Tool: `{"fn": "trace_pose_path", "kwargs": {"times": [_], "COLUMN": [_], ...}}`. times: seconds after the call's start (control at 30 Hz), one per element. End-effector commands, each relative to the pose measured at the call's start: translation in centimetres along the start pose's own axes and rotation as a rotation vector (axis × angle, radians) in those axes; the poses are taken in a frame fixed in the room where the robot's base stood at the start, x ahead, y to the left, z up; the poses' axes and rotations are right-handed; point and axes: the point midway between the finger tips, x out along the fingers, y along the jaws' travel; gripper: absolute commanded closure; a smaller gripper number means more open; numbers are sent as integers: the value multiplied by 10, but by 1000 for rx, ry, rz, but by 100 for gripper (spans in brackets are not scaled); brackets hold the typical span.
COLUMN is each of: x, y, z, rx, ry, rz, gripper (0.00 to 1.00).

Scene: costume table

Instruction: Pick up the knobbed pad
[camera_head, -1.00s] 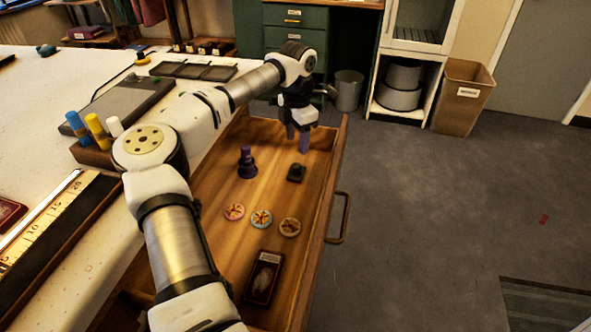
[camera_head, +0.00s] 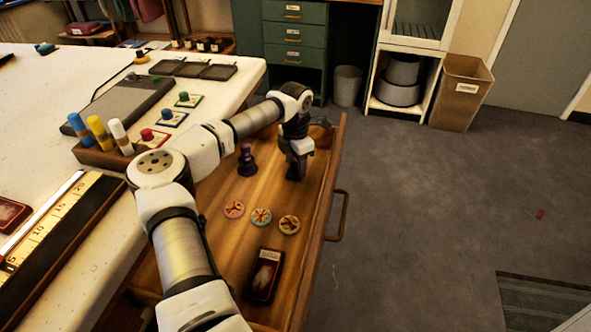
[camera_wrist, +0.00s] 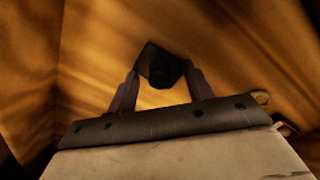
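The knobbed pad (camera_wrist: 160,66), a small dark square block with a round knob on top, lies on the wooden floor of the open drawer. In the wrist view it shows at and between the tips of my two purple fingers. My gripper (camera_head: 296,174) points down into the drawer and is open, with a finger on either side of the pad. Wood shows between the fingers below the pad, and I cannot tell if they touch it. In the head view my gripper hides the pad.
In the drawer (camera_head: 209,259) are a dark purple knobbed piece (camera_head: 247,160) left of my gripper, three round patterned discs (camera_head: 261,216) and a dark red box (camera_head: 264,275). The drawer's right wall (camera_head: 328,200) is close to my gripper. The white table (camera_head: 92,245) stands left.

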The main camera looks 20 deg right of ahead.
Motion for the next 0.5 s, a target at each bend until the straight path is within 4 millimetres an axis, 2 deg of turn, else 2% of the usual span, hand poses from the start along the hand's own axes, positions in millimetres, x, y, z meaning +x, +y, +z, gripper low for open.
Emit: {"fn": "trace_pose_path", "kwargs": {"times": [0.03, 0.37, 0.5], "x": [0, 0, 0], "y": [0, 0, 0], "z": [0, 0, 0], "rx": [0, 0, 0], "ry": [0, 0, 0], "rz": [0, 0, 0], "gripper": [55, 98, 98]}}
